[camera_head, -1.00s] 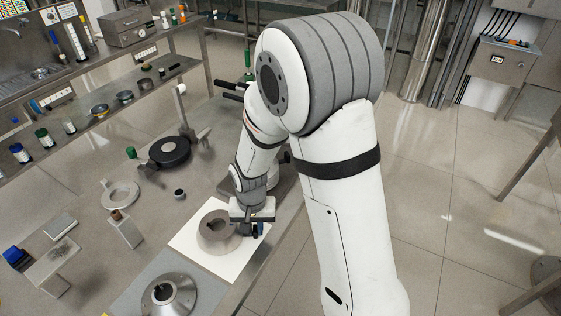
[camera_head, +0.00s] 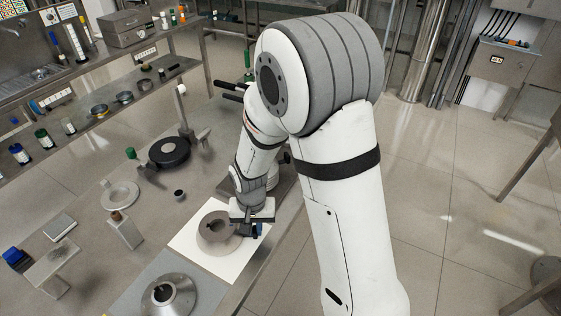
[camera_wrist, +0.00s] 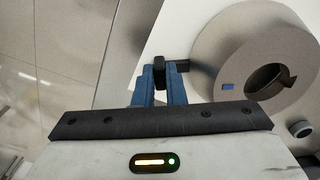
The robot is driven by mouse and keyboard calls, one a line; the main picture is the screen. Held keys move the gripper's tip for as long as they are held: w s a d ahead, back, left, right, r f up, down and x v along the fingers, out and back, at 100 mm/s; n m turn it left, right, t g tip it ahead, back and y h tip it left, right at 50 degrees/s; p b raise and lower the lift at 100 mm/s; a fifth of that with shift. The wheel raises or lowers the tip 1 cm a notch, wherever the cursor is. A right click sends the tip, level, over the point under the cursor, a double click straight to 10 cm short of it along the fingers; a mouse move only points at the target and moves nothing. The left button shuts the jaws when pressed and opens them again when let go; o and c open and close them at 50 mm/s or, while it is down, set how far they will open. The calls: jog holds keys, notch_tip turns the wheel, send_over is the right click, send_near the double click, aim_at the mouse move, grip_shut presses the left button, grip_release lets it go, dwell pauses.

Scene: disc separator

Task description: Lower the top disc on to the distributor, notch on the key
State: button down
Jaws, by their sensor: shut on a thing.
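The top disc (camera_head: 212,235), a grey cone-shaped ring, is over the white sheet at the table's front edge. In the wrist view the disc (camera_wrist: 236,55) is on the right, with a notched central hole and a small blue mark. My gripper (camera_head: 251,231) is at the disc's right side. In the wrist view its blue fingers (camera_wrist: 160,78) are shut on a small dark tab (camera_wrist: 181,66) pointing at the disc's rim. I cannot tell whether the disc rests on the sheet. The distributor (camera_head: 178,301), a metal cone with a dark centre, stands nearer, lower left.
The distributor is on a grey mat (camera_head: 128,300). The white sheet (camera_head: 188,243) lies beside it. To the left are a metal block (camera_head: 124,232), a pale ring (camera_head: 121,195) and a small dark cup (camera_head: 179,194). A black round plate (camera_head: 169,152) is farther back. The table edge is close on the right.

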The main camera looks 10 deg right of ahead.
jog(key=shift+r, duration=0.1)
jog(key=shift+w+r+p, duration=0.1)
jog(key=shift+r+p, duration=0.6)
jog(key=shift+r, duration=0.25)
jog(key=shift+r+p, duration=0.9)
jog(key=shift+r, duration=0.55)
